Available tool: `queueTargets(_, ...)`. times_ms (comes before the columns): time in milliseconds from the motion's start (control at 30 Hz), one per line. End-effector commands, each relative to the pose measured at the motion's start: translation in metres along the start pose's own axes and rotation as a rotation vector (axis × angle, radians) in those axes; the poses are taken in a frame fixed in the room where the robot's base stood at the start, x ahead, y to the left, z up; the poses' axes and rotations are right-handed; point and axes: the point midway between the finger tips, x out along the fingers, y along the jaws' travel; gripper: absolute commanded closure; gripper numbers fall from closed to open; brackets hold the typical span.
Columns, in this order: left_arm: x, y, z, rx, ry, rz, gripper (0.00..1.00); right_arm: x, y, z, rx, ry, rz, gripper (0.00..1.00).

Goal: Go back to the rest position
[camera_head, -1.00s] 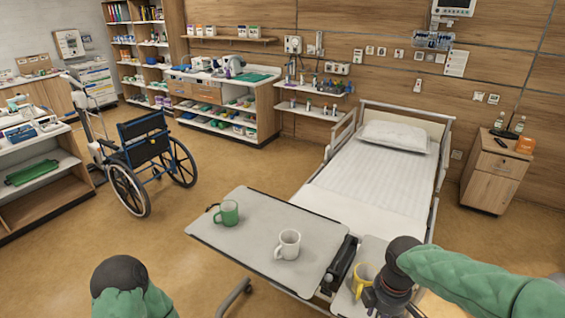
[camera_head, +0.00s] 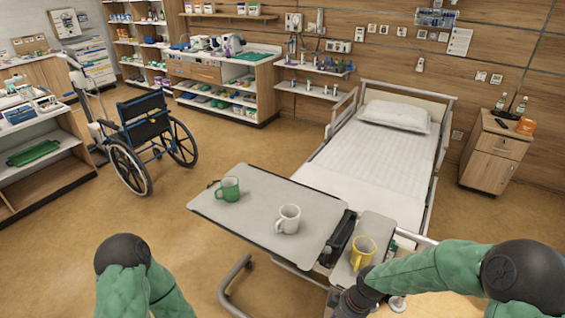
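A green mug (camera_head: 229,189) and a white mug (camera_head: 288,219) stand upright on the grey overbed table (camera_head: 255,232). A yellow mug (camera_head: 363,252) stands upright on the narrow side panel (camera_head: 378,232) at the table's right. The dark end of my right arm, with part of my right gripper (camera_head: 350,302), is at the bottom edge, just below and left of the yellow mug and apparently apart from it. Its fingertips are not clearly visible. My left arm shows at the bottom left, but its gripper is out of the picture.
The bed (camera_head: 375,160) lies behind the overbed table. A wheelchair (camera_head: 147,138) stands on the floor at the left. A bedside cabinet (camera_head: 494,155) stands at the right wall. Open floor lies between the wheelchair and the table.

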Motion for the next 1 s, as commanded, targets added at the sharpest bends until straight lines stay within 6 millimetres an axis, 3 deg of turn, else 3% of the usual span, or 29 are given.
queueTargets(33,0.002,-0.001,0.000,0.000,0.000,0.000,0.60,0.022,-0.007,0.005,0.062,0.003,-0.023,0.64)
queueTargets(200,0.006,-0.002,0.000,0.000,0.000,0.000,0.60,0.081,-0.027,0.017,0.299,0.035,-0.066,0.64)
queueTargets(500,0.012,-0.004,0.000,0.000,0.000,0.000,0.60,0.160,-0.065,0.056,0.715,0.051,-0.096,0.64)
queueTargets(700,0.013,-0.005,-0.001,0.000,0.000,0.000,0.60,0.183,-0.078,0.074,0.874,0.054,-0.087,0.64)
queueTargets(1000,0.013,-0.005,-0.001,0.000,0.000,0.000,0.60,0.183,-0.078,0.074,0.874,0.054,-0.087,0.64)
